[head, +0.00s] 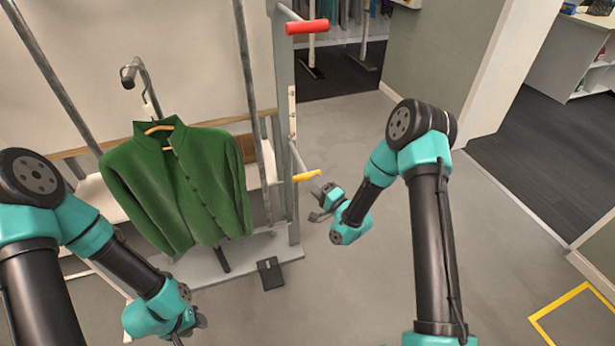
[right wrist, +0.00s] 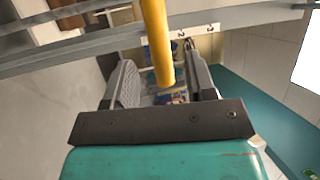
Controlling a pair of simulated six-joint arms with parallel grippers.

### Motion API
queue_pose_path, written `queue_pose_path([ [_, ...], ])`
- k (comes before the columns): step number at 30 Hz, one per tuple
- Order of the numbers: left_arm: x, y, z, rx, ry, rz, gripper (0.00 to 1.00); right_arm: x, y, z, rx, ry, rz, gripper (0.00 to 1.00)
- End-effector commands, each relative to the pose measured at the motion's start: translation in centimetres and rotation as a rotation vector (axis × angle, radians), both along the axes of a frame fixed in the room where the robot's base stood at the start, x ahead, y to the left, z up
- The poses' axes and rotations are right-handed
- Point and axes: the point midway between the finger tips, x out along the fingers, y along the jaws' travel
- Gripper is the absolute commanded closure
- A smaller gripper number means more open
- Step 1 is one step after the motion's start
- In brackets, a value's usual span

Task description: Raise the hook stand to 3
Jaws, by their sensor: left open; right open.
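The hook stand (head: 285,130) has a grey upright post on a flat grey base. A red-gripped lever (head: 307,27) sticks out near its top and a yellow-gripped lever (head: 306,176) lower down. A curved hook (head: 130,72) holds a green jacket (head: 180,185) on a hanger. My right gripper (head: 323,203) is open just right of the yellow grip. In the right wrist view the yellow grip (right wrist: 157,40) reaches between the open fingers, with gaps visible on both sides. My left gripper (head: 190,325) is low in front of the jacket, away from the levers; its fingers are small.
A black pedal-like block (head: 270,273) lies at the stand's base. Grey floor (head: 400,290) is open to the right. White shelves (head: 575,65) stand far right.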

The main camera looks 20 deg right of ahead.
Motion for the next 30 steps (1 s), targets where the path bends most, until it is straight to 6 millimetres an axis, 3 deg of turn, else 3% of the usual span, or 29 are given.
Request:
queue_pose_path([
  [9,0.0,0.0,0.0,0.000,0.000,0.000,0.57,3.8,2.0,0.8,0.000,-0.001,0.001,0.49],
  [21,0.0,0.0,0.0,0.000,0.000,0.000,0.57,4.4,2.2,0.9,0.001,0.000,0.000,0.50],
  [30,0.0,0.0,0.0,0.000,0.000,0.000,0.57,4.4,2.2,0.9,0.000,0.000,0.000,0.79],
])
